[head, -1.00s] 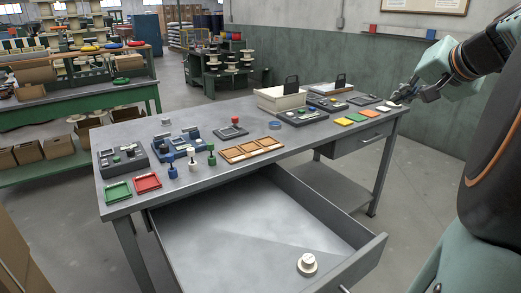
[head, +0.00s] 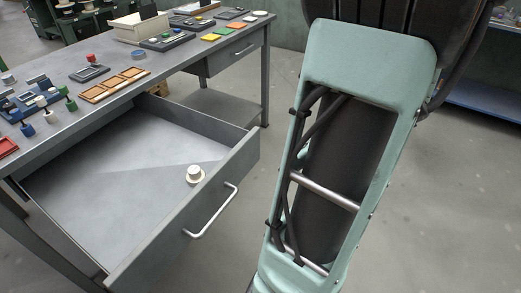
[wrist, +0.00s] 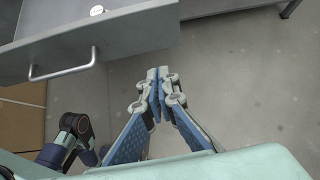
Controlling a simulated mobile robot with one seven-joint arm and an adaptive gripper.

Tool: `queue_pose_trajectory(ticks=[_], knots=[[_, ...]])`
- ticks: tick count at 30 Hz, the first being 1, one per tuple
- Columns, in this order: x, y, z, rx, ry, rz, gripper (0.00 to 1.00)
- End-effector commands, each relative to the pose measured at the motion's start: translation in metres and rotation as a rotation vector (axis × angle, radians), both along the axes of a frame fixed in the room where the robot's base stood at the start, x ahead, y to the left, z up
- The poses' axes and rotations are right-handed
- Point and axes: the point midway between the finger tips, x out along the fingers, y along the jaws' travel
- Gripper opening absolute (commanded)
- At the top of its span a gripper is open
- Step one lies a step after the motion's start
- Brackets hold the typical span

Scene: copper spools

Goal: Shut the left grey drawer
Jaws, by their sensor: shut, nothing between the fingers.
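The left grey drawer (head: 125,160) stands pulled far out from under the grey workbench in the head view. A silver bar handle (head: 212,212) is on its front panel. A white spool-like object (head: 195,174) lies inside, close to the front. In the wrist view the drawer front (wrist: 130,38) is at the upper left with its handle (wrist: 62,68). My gripper (wrist: 158,72) is shut and empty, to the right of the handle and apart from the drawer front. The gripper is not visible in the head view.
A second drawer (head: 232,52) at the bench's right end is shut. The bench top (head: 165,72) holds trays, colored cards and small fixtures. Cardboard boxes (wrist: 22,125) stand at the left in the wrist view. The floor (wrist: 240,80) beside my gripper is clear.

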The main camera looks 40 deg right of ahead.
Motion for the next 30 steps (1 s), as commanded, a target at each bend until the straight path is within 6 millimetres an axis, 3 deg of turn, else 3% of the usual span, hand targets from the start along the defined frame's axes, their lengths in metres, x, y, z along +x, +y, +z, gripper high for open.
queue_pose_trajectory(ticks=[8,20,24,30], knots=[[0.008,0.009,-0.018,0.049,0.005,-0.032,0.00],[0.063,0.029,-0.079,0.048,0.006,-0.031,0.00],[0.083,0.036,-0.077,0.043,0.004,-0.030,0.00],[0.099,0.041,-0.076,0.043,0.004,-0.032,0.00]])
